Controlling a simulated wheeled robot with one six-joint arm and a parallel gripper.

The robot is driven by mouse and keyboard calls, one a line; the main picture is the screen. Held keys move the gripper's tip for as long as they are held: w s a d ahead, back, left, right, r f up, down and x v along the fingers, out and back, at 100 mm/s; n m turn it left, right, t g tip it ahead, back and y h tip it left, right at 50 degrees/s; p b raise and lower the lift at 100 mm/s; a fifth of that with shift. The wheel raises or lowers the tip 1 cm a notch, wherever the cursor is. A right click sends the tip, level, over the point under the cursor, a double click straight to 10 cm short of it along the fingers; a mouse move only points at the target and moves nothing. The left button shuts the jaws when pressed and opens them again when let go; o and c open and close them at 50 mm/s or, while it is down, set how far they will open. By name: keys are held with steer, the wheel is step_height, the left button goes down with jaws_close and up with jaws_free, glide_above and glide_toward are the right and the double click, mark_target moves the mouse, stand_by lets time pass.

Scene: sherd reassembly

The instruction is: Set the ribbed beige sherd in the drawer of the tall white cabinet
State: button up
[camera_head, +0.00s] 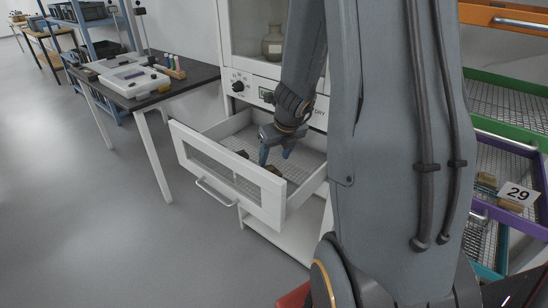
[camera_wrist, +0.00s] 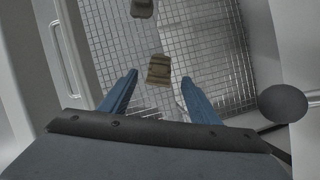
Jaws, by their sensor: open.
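The drawer (camera_head: 229,172) of the tall white cabinet (camera_head: 238,55) is pulled open; it has a windowed front and a wire-mesh floor. The ribbed beige sherd (camera_wrist: 158,70) lies on that mesh (camera_wrist: 205,50) in the wrist view, just beyond and between my fingertips. A small brown sherd (camera_head: 273,170) below my fingers in the head view seems to be the same piece. My gripper (camera_head: 277,155) points down into the drawer, with its blue fingers apart and nothing between them. In the wrist view my gripper (camera_wrist: 159,78) is also open.
A second, darker sherd (camera_wrist: 143,8) lies on the mesh farther along. The drawer's walls stand close around my gripper. A dark-topped table (camera_head: 190,77) with a scale stands left of the cabinet. Coloured trays, one purple (camera_head: 512,165) with a "29" card, are at right. The floor at left is clear.

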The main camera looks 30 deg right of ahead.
steer(key=p+v, duration=0.3)
steer(key=v, duration=0.3)
stand_by(0.5)
